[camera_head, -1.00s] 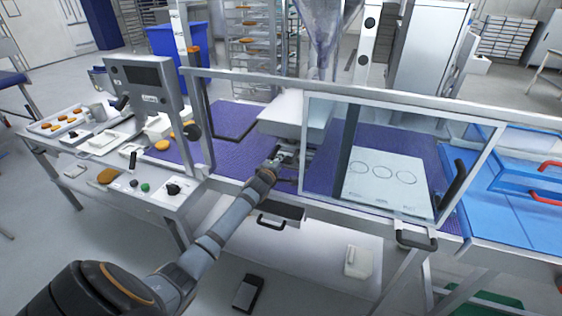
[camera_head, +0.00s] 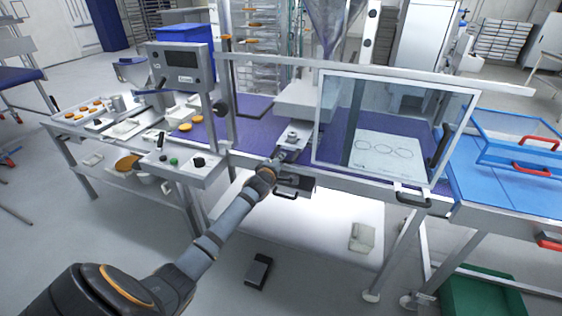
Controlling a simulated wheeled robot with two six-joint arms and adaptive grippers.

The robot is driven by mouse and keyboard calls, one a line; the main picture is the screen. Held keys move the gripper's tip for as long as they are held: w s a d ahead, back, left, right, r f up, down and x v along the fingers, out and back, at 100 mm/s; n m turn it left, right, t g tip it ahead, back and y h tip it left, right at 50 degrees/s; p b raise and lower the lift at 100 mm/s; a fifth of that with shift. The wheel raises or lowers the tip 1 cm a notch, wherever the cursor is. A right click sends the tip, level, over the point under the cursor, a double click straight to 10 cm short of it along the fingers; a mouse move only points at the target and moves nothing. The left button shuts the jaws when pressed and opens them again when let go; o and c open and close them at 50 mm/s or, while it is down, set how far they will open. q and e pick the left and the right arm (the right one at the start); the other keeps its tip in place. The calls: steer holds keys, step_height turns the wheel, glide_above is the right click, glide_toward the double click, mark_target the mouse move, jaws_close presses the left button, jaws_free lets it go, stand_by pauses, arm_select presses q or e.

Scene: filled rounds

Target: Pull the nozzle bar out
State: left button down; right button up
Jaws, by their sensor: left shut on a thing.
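The nozzle bar (camera_head: 295,134) is a grey metal piece with a small round fitting on top. It sticks out toward me from under the pale depositor block (camera_head: 302,101), above the purple belt. Its far end is hidden at the block, so I cannot tell whether it is fully clear. My left gripper (camera_head: 283,154) is shut on its near end, at the front rail of the machine. The fingers are small and partly hidden. My right gripper is not in view.
A clear guard (camera_head: 395,125) in a metal frame stands just right of the bar. A control panel (camera_head: 181,68) stands left. A black-handled drawer (camera_head: 296,187) sits below the gripper. The floor in front is mostly open, with a black pedal (camera_head: 258,271).

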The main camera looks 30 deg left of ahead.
arm_select(q)
steer(key=shift+f, duration=0.15)
steer(key=shift+s+f, duration=0.1)
steer(key=shift+f, duration=0.05)
steer(key=c, duration=1.7)
jaws_free()
steer(key=o, duration=0.3)
steer(key=shift+s+r, duration=0.2)
steer(key=shift+o, duration=0.2)
steer(key=v, duration=1.2)
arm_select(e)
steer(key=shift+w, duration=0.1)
